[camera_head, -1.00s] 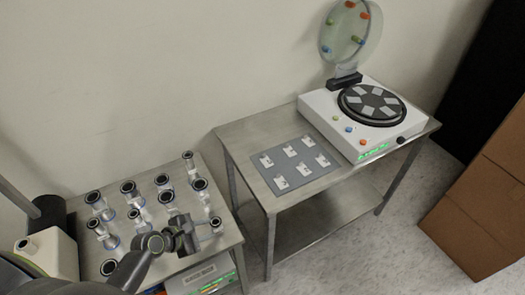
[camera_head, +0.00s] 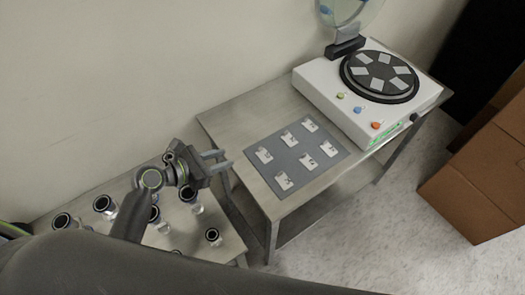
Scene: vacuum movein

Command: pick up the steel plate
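Several small pale metal plates lie in two rows on a grey mat (camera_head: 300,176) on the right-hand steel table; one plate (camera_head: 284,181) is at the front left of the mat, another (camera_head: 264,155) at the left corner. I cannot tell which one is the task's steel plate. My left gripper (camera_head: 221,161) is at the left edge of this table, left of the mat, with its two fingers apart and nothing between them. It touches no plate. My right gripper is not in view.
A white machine (camera_head: 334,91) stands behind the mat, with a dark round disc (camera_head: 380,77) and a raised clear lid (camera_head: 352,14). Several black-topped cylinders (camera_head: 212,236) stand on the lower left table. Cardboard boxes (camera_head: 480,183) stand at the right.

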